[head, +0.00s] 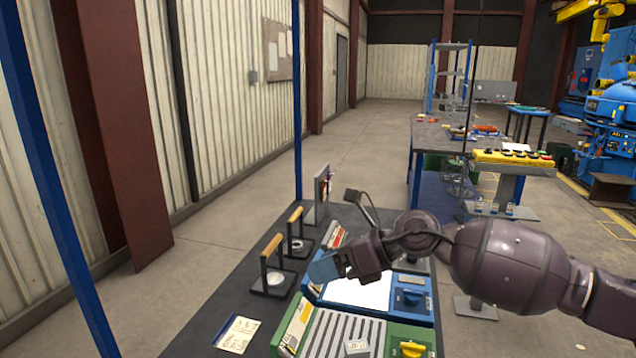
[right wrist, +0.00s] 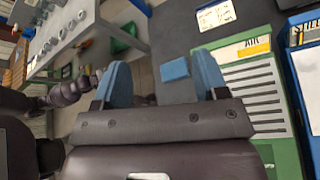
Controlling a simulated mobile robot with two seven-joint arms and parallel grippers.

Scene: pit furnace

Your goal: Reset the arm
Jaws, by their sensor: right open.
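My right arm comes in from the right in the head view. Its gripper (head: 328,268) hangs over the dark bench (head: 222,300), near the handled frames and the blue-edged panel. In the right wrist view its two blue fingers stand wide apart, and the gripper (right wrist: 162,75) is open. A small blue piece (right wrist: 175,69) shows between the fingers; I cannot tell how far below them it lies. I see nothing held. My left gripper is not seen in the head view.
Two black frames with wooden handles (head: 272,246) stand at the bench's left side. A green panel (head: 425,333) with a yellow knob and a blue panel (head: 410,313) lie beneath the arm. A paper card (head: 237,334) lies at front left. Open floor (head: 372,150) lies beyond.

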